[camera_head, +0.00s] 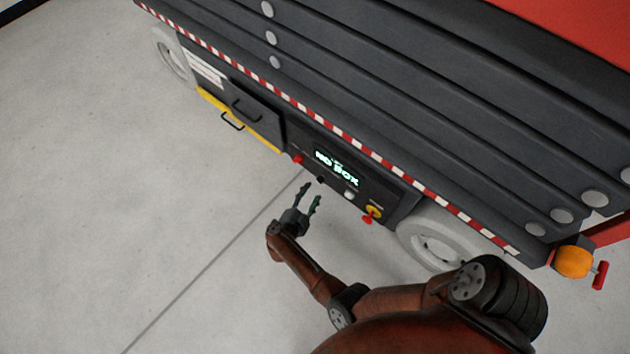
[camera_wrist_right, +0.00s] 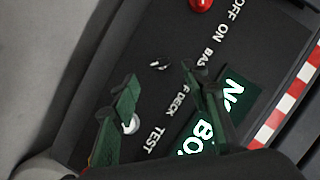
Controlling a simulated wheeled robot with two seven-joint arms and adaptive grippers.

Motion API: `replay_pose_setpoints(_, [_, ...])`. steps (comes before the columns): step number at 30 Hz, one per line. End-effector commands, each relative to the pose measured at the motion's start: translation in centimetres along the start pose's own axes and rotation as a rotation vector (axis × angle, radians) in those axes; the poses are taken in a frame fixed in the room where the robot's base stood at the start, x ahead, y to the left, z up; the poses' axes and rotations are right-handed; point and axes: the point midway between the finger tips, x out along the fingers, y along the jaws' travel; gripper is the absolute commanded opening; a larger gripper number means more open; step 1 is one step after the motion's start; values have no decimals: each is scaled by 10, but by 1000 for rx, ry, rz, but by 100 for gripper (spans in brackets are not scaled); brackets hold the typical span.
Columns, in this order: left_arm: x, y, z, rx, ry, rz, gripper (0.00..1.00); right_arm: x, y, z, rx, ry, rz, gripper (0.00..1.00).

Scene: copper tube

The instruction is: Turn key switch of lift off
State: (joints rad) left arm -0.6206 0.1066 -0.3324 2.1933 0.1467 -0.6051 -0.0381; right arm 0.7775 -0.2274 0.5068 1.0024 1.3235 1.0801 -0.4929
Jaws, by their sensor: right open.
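The lift's dark control panel (camera_head: 335,172) is on its side, with a lit display (camera_head: 337,169) reading "NO BOX". A small key switch (camera_head: 320,179) sits below the display. In the right wrist view the key switch (camera_wrist_right: 160,65) shows as a small shiny metal piece between printed labels including "OFF", "ON" and "DECK". My right gripper (camera_head: 313,191) is open and empty, pointing at the panel. In the wrist view its dark green fingers (camera_wrist_right: 160,75) appear on either side of the key switch. The remaining gap is hard to judge. My left gripper is out of view.
A red knob (camera_head: 298,159) is left of the key switch. A pale round button (camera_head: 349,195) and a red-and-yellow emergency stop (camera_head: 373,214) are to the right. A wheel (camera_head: 437,243) and orange lamp (camera_head: 573,262) lie further right. The floor at left is clear.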

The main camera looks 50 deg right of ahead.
Motion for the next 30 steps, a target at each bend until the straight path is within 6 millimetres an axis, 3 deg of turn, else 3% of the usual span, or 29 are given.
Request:
replay_pose_setpoints(6, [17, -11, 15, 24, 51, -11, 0, 40, 5, -1, -2, 6, -1, 42])
replay_pose_setpoints(12, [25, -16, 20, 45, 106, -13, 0, 63, 3, 0, -2, 4, -3, 42])
replay_pose_setpoints(24, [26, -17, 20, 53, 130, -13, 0, 69, -2, 0, -1, 0, -7, 42])
replay_pose_setpoints(30, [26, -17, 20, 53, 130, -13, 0, 69, -1, 0, -1, 1, -7, 28])
